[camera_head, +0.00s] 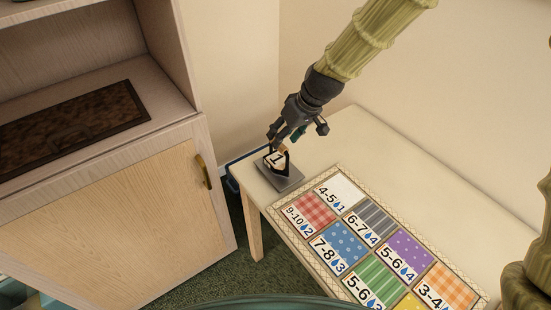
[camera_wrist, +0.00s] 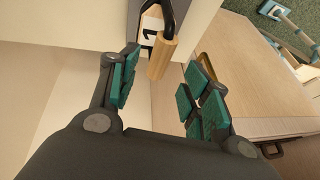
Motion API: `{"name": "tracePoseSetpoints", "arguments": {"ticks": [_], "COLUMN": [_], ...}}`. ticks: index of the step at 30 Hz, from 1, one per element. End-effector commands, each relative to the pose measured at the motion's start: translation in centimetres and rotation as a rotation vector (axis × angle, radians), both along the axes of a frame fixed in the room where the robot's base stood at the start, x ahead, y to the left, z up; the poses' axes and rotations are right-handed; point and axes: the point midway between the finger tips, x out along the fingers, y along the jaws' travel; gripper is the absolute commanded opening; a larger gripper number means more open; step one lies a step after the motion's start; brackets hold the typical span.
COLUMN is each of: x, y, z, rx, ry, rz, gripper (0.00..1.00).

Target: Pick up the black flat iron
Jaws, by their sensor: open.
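The black flat iron (camera_head: 287,162) is at the far left corner of the pale table, close below my gripper, and stands on a flat grey plate (camera_head: 284,182). A white label with a "1" shows on it. In the wrist view its black curved bracket (camera_wrist: 171,18) and light wooden grip (camera_wrist: 161,58) show between and just beyond the fingers. My gripper (camera_head: 296,134) is open, with its green-padded fingers (camera_wrist: 165,76) on either side of the wooden grip. Contact cannot be told. Much of the iron is hidden by my gripper or out of the wrist view.
The pale table (camera_head: 340,130) carries a patterned board (camera_head: 340,253) with several coloured, numbered squares, right of the iron. A wooden cabinet (camera_head: 120,220) stands to the left, with a gap of green carpet (camera_head: 228,268) before the table. Walls rise behind the table.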

Motion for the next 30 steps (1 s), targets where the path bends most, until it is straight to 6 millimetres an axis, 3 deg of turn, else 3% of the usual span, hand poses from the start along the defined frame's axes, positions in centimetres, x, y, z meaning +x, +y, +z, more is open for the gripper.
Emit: {"name": "tracePoseSetpoints", "arguments": {"ticks": [7,20,30], "x": [0.2,1.0,1.1], "y": [0.4,1.9,2.1], "z": [-0.9,-4.8,-5.2], "rx": [0.0,0.0,0.0], "ry": [0.0,0.001,-0.001], "rz": [0.003,0.004,0.005], "gripper": [0.48,0.48,0.48]}}
